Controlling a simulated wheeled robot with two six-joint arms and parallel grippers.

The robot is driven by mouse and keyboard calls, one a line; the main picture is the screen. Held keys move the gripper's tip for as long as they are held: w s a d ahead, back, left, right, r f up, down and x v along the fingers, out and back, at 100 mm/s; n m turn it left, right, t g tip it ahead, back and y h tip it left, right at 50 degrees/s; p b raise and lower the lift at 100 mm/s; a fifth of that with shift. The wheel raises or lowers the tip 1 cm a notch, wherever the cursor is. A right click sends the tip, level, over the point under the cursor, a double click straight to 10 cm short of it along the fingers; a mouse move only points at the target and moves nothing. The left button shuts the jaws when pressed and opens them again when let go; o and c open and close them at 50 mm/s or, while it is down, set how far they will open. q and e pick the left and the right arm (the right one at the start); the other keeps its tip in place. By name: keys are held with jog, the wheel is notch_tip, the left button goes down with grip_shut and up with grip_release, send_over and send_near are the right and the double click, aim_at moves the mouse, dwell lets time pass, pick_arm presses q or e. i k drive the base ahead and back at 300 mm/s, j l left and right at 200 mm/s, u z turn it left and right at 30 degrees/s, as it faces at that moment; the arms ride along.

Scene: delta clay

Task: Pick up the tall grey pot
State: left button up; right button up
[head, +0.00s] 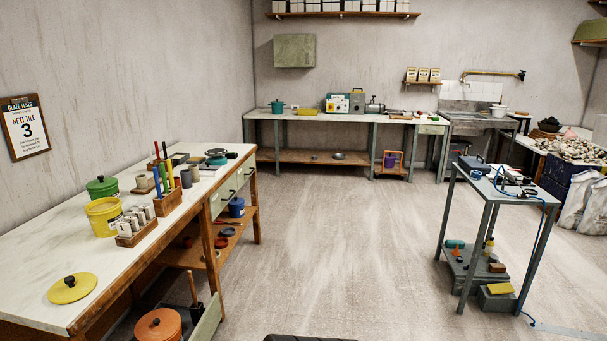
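Small grey pots stand on the long left worktable (70,240). One grey pot (186,179) stands just right of the coloured upright sticks, and another grey pot (195,173) stands close behind it. A short grey-brown pot (141,182) sits on a small board to the left of the sticks. At this distance I cannot tell for sure which one is the tall grey pot. Neither of my grippers is in view.
Near the pots are a wooden stick holder (168,203), a yellow bucket (104,216), a green lidded pot (102,188) and a yellow lid (72,288). A blue-grey trolley (485,190) stands at right. The floor (330,235) between is clear.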

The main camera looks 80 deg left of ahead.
aim_at(185, 176)
jog(key=j+u, duration=0.1)
jog(key=u, duration=1.7)
jog(key=i+u, duration=0.15)
jog(key=u, duration=0.3)
jog(key=i+l+u, duration=0.1)
jog(key=u, duration=0.35)
jog(key=i+l+u, duration=0.1)
jog(key=u, duration=0.3)
jog(key=i+l+u, duration=0.15)
jog(key=u, duration=0.3)
jog(key=i+l+u, duration=0.15)
jog(key=l, duration=0.15)
jog(key=i+l+u, duration=0.1)
jog(key=l, duration=0.2)
jog(key=i+l+u, duration=0.15)
jog(key=l, duration=0.2)
jog(key=l+u, duration=0.15)
jog(key=l, duration=0.15)
